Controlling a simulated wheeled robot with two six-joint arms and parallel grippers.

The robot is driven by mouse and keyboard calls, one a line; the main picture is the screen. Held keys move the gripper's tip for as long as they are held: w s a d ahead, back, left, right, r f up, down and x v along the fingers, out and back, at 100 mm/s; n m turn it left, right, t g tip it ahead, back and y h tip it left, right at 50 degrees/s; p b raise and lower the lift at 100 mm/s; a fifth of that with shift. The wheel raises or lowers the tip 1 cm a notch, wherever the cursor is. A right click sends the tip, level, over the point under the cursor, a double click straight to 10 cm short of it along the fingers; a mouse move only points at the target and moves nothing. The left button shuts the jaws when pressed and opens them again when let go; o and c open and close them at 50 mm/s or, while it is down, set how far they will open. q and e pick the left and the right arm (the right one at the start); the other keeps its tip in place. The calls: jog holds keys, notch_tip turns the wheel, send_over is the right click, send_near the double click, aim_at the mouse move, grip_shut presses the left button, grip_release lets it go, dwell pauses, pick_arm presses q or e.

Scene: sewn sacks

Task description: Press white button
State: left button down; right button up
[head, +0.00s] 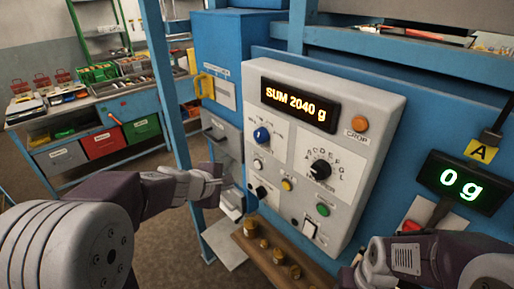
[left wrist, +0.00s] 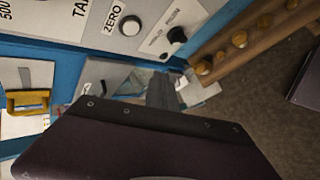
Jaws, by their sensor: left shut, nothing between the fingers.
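The white button (head: 257,165) is a small round button on the lower left of the grey control panel (head: 384,110), below the blue knob. In the left wrist view the white button (left wrist: 130,26) sits beside the label "ZERO". My left gripper (head: 217,172) is shut and empty, to the left of the panel and apart from the button. In the left wrist view its fingers (left wrist: 163,92) point up, below and right of the button. My right gripper (head: 354,268) is low at the panel's right; its fingertips are mostly hidden.
The panel display (head: 298,104) reads "SUM 2040 g". Nearby are a blue knob (head: 262,136), a black knob (head: 320,169), yellow (head: 287,185), green (head: 323,209) and orange (head: 360,124) buttons. A wooden rack with brass weights (head: 278,256) stands below. Another display (head: 461,184) reads "0 g".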

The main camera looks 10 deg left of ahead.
aim_at(257, 165)
pick_arm(q)
jog(key=w+d+p, duration=0.2)
jog(key=w+d, duration=0.2)
jog(key=w, duration=0.2)
jog(key=shift+w+d+r, duration=0.15)
jog(key=shift+d+r, duration=0.15)
pick_arm(e)
jog(key=r, duration=0.3)
jog(key=shift+s+a, duration=0.25)
jog(key=shift+s, duration=0.05)
pick_arm(q)
jog(key=shift+w+d, duration=0.1)
dwell(1.7)
jog(key=shift+w+d, duration=0.15)
jog(key=shift+w, duration=0.1)
pick_arm(e)
jog(key=shift+r, duration=0.1)
